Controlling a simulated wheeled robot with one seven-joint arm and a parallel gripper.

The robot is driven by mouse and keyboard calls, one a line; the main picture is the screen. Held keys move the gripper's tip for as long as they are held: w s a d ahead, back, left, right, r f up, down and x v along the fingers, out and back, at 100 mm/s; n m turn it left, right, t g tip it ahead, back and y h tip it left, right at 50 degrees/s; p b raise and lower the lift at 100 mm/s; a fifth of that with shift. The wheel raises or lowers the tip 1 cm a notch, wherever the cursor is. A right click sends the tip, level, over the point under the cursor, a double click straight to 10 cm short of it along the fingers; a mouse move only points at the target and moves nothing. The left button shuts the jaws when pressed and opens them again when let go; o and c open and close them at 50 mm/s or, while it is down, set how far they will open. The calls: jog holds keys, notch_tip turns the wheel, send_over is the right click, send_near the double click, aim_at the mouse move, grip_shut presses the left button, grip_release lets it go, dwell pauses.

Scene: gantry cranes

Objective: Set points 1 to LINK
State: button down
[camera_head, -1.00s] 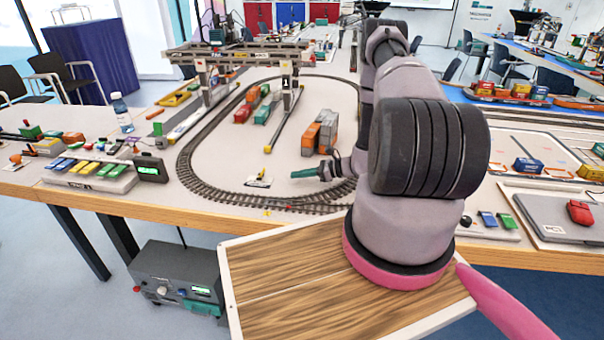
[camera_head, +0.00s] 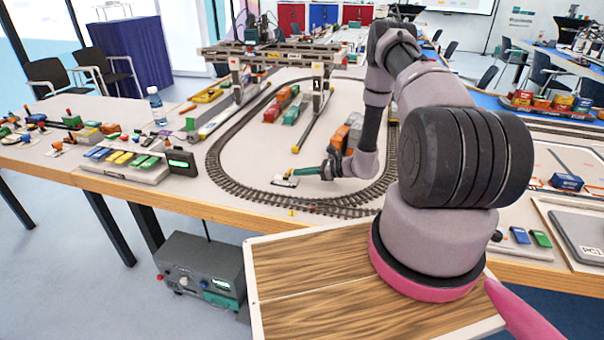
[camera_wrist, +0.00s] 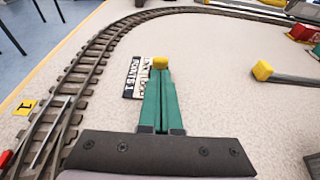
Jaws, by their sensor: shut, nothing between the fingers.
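The points 1 lever shows a yellow knob (camera_wrist: 160,62) just beyond my fingertips in the wrist view; its lower part is hidden by the fingers. Its black-and-white plate (camera_wrist: 137,77), lettered POINTS 1, lies left of the fingers, partly covered. In the head view the plate (camera_head: 284,182) lies inside the near end of the track loop. My gripper (camera_wrist: 160,76) has green fingers shut together with nothing between them. In the head view my gripper (camera_head: 300,172) is low, at the plate's right side. I cannot tell whether the fingertips touch the lever.
The track (camera_head: 225,180) curves around the plate, with turnout rails (camera_wrist: 55,125) and a yellow "1" tag (camera_wrist: 25,107) at left in the wrist view. Wagons (camera_head: 348,134) stand behind my gripper. A button panel (camera_head: 125,163) and a green display (camera_head: 182,162) stand left.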

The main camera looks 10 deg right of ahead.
aim_at(292, 168)
jog(key=shift+a+r+h, duration=0.1)
jog(key=shift+r+h, duration=0.1)
jog(key=shift+h, duration=0.1)
jog(key=shift+w+a+r+g+h, duration=0.1)
jog(key=shift+r+g+h, duration=0.05)
jog(key=shift+g+h, duration=0.2)
jog(key=shift+w+a+r+g+h, duration=0.2)
jog(key=shift+a+r+g+h, duration=0.3)
jog(key=shift+h, duration=0.35)
jog(key=g+h, duration=0.1)
jog(key=w+a+r+g+h, duration=0.1)
jog(key=h, duration=0.1)
jog(key=shift+a+r, duration=0.1)
jog(key=shift+a, duration=0.1)
jog(key=shift+d, duration=0.1)
